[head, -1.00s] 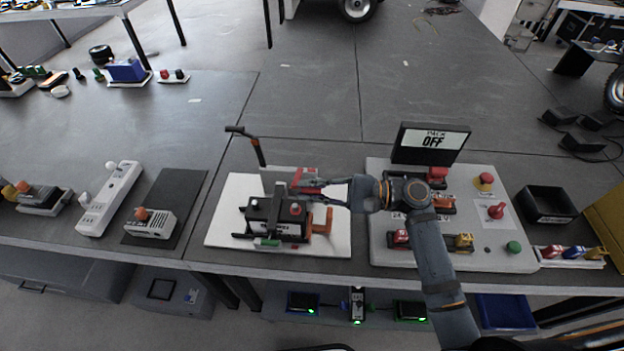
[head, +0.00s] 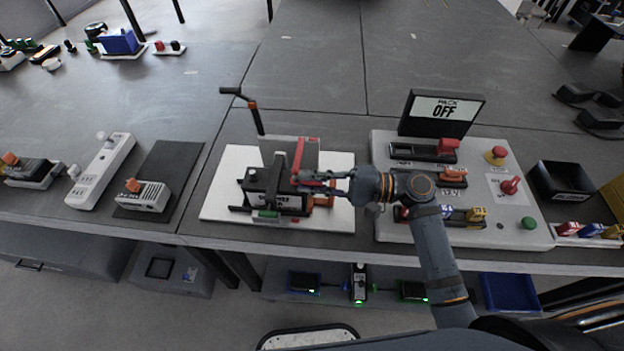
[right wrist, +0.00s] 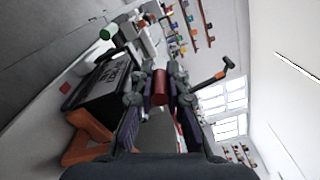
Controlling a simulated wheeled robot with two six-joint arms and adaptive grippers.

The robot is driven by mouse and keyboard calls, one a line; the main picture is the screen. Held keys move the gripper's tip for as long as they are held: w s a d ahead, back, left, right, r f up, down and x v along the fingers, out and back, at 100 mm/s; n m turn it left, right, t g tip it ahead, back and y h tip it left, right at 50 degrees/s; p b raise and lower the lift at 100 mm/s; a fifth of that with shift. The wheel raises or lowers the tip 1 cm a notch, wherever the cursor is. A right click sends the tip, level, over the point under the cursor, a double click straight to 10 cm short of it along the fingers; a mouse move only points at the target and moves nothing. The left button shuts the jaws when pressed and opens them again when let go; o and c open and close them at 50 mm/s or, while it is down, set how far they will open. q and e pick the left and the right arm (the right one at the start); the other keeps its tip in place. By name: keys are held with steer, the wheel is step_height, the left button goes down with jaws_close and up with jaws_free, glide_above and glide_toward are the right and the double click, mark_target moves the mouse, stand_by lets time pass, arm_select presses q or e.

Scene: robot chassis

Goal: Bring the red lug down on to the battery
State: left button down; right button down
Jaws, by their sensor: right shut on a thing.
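The battery (head: 262,185) is a black box on a white board, with a dark bar across its front. It also shows in the right wrist view (right wrist: 98,84). My right gripper (head: 302,180) comes in from the right, over the battery's right end. It is shut on the red lug, seen as a red cylinder (right wrist: 160,86) between the fingers in the right wrist view. A red strip (head: 298,156) runs up from the fingers along the grey upright plate. I cannot tell whether the lug touches the battery; the gripper covers that spot. My left gripper is not in view.
The white board (head: 222,196) carries the grey plate (head: 275,150) and a black crank handle (head: 245,100) behind the battery. An orange clamp piece (head: 322,199) is at the battery's right. A switch panel (head: 480,230) with an "OFF" sign (head: 440,110) stands to the right.

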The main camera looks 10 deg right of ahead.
steer(key=c, duration=1.3)
jaws_free()
steer(key=shift+c, duration=0.2)
steer(key=s+d, duration=0.2)
steer(key=d, duration=0.9)
steer(key=shift+s+d, duration=0.15)
steer(key=shift+d, duration=0.25)
